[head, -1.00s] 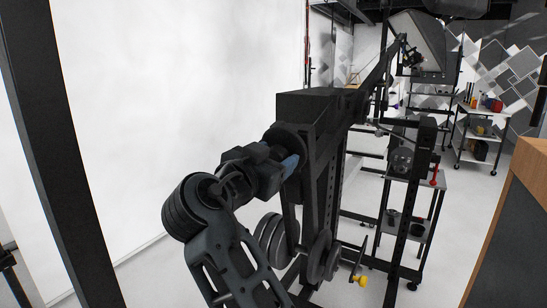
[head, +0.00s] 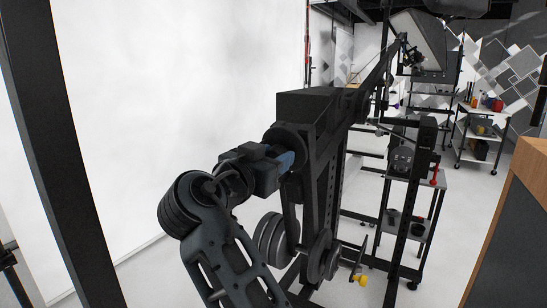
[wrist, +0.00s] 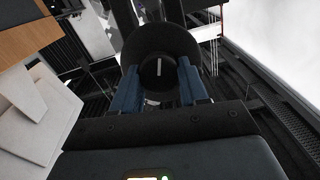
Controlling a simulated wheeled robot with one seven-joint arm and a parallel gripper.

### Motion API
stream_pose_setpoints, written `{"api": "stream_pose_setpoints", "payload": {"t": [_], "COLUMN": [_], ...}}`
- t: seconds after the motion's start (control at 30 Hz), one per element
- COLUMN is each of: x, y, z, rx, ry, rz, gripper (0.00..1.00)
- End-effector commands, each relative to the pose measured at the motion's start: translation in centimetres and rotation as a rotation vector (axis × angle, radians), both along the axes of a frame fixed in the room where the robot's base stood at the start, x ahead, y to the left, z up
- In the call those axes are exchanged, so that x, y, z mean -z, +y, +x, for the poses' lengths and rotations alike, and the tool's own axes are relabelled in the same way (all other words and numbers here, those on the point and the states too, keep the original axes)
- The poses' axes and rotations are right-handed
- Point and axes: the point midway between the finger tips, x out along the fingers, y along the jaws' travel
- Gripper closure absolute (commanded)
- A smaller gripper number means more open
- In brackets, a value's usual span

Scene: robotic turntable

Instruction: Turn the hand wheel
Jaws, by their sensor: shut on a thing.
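The hand wheel (head: 283,136) is a black round disc on the side of a black beam-like machine, at the middle of the head view. In the wrist view the wheel's dark disc (wrist: 160,38) fills the top middle, with a smaller round hub (wrist: 157,74) bearing a near-upright white mark. My gripper (head: 287,161) reaches the wheel from the lower left. In the wrist view its blue fingers (wrist: 158,88) stand on either side of the hub, shut on it. The finger contact is partly hidden in the head view.
A dark upright post (head: 62,160) stands at left, and a wood-edged box (head: 510,220) at right. Wheeled shelves (head: 480,130) stand at the back right. White floor lies between.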

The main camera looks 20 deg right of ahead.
Motion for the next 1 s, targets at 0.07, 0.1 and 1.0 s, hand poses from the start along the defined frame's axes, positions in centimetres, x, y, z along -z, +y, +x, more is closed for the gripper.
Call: {"api": "stream_pose_setpoints", "payload": {"t": [0.07,0.1,1.0], "x": [-0.17,-0.16,-0.18], "y": [-0.03,-0.02,0.2], "z": [0.11,0.12,0.67], "rx": [0.015,0.023,0.233], "ry": [0.045,0.071,0.737], "rz": [-0.034,-0.053,-0.539], "gripper": [0.87,0.87,0.87]}}
